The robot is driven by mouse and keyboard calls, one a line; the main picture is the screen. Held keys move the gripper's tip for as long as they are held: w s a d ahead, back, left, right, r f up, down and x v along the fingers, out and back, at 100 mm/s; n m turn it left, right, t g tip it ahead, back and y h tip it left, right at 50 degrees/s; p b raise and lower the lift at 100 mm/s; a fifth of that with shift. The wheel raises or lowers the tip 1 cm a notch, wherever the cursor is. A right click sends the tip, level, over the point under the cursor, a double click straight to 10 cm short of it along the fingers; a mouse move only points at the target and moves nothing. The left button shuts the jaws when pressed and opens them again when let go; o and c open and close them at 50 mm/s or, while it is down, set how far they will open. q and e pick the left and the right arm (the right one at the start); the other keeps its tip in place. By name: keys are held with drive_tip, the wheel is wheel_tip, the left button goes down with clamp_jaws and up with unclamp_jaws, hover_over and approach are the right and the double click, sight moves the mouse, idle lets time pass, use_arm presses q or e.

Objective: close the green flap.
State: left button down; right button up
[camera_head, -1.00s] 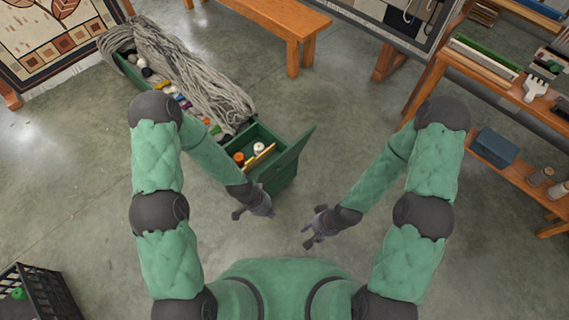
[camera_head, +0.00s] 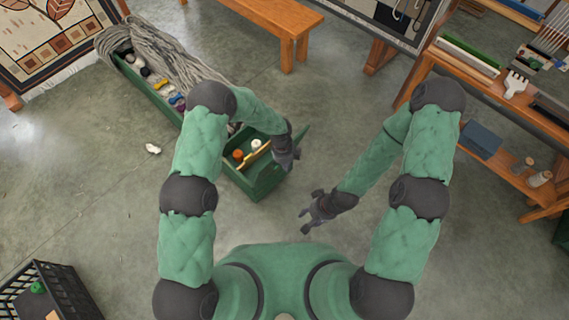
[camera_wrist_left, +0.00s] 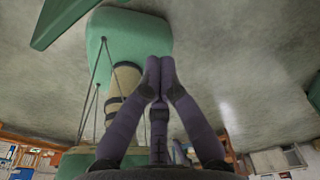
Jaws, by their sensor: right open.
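The green flap (camera_head: 303,134) is at the right end of the long green box (camera_head: 256,183). My right gripper (camera_head: 312,210) is open and empty over the floor, below and right of the box.
Grey yarn (camera_head: 165,60) hangs over the box's far part. Inside the near part are an orange spool (camera_head: 238,155) and a white one.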

use_arm(q)
wheel_tip(320, 180, down, 6)
drive_tip(key=w+a+b, duration=0.2)
idle(0.4)
drive_tip(key=shift+w+a, duration=0.1)
drive_tip(key=shift+w, duration=0.05)
